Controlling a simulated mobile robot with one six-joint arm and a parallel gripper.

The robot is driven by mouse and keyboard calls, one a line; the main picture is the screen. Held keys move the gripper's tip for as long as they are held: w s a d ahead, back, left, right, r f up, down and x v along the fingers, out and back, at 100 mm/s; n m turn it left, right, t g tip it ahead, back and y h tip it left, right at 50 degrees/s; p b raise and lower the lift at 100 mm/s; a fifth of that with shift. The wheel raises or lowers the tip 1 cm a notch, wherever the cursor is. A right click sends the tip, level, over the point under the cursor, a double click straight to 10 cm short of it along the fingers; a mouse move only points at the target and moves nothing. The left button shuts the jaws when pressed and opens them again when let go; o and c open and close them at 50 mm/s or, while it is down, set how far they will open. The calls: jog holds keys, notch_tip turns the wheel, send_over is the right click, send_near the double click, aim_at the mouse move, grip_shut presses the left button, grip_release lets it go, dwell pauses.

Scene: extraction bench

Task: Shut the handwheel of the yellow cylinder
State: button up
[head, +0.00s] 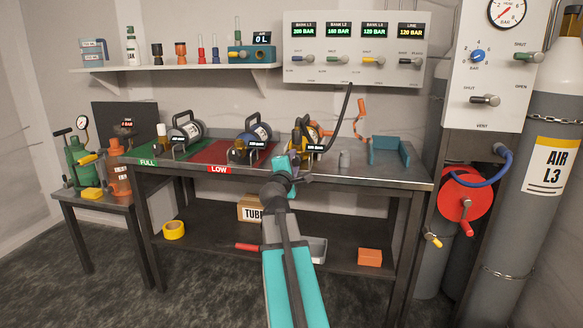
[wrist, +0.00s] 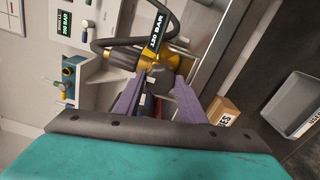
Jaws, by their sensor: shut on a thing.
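The yellow cylinder (head: 297,141) lies on the bench, right of the red mat, with a black hose rising from it. In the wrist view its yellow valve (wrist: 158,52) and a "150 BAR" display show ahead of the fingers. My gripper (head: 288,160) reaches the cylinder's front from below. In the wrist view my gripper's two purple fingers (wrist: 158,88) stand on either side of a dark grey handwheel (wrist: 159,78) below the valve and are shut on it. The fingers partly hide the handwheel, so how far it is turned cannot be told.
Two dark cylinders lie to the left, on the green mat (head: 150,156) and the red mat (head: 205,155). The bank panel (head: 352,50) hangs behind. The bench's front right is clear.

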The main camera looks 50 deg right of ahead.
dwell(0.4)
jog(key=o, duration=1)
jog(key=shift+o, duration=0.2)
jog(key=shift+a, duration=0.15)
jog(key=b+v, duration=1.3)
jog(key=shift+a, duration=0.2)
dwell(0.5)
jog(key=shift+s, duration=0.2)
